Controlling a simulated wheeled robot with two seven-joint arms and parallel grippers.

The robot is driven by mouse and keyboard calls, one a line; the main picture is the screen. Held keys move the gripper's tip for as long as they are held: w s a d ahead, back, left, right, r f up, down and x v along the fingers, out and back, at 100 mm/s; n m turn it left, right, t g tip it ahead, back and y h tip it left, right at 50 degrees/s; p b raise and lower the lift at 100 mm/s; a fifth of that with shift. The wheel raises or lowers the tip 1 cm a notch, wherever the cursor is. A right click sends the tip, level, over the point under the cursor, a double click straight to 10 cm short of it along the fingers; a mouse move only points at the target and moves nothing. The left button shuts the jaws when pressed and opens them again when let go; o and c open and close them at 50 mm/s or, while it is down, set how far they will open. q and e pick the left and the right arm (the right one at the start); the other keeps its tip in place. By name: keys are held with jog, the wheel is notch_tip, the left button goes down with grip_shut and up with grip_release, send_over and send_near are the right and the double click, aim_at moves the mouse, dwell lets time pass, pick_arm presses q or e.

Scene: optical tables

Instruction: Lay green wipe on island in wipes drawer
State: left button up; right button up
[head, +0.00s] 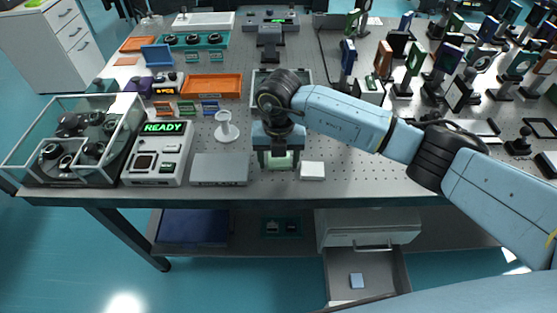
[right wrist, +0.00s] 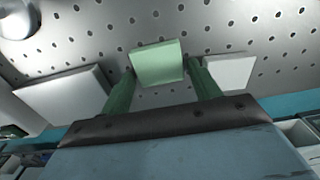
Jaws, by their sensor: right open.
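The green wipe (head: 280,163) lies on the perforated table top (head: 330,150) near its front edge, partly hidden by my right gripper (head: 279,158) in the head view. In the right wrist view the green wipe (right wrist: 157,63) shows between and just beyond the two green fingertips of my right gripper (right wrist: 162,72). The fingers are apart with a gap on each side of it; I see no grip. An open drawer (head: 385,279) below the table holds a small light blue wipe (head: 357,281). My left gripper is not in view.
A white pad (head: 312,171) lies right of the gripper and a grey flat box (head: 220,169) lies left. The READY device (head: 157,155) and a glass-walled case (head: 75,140) stand further left. Many optic mounts crowd the right side. The drawer's cabinet (head: 350,227) sits under the table.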

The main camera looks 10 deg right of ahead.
jog(key=c, duration=0.8)
jog(key=shift+r, duration=0.1)
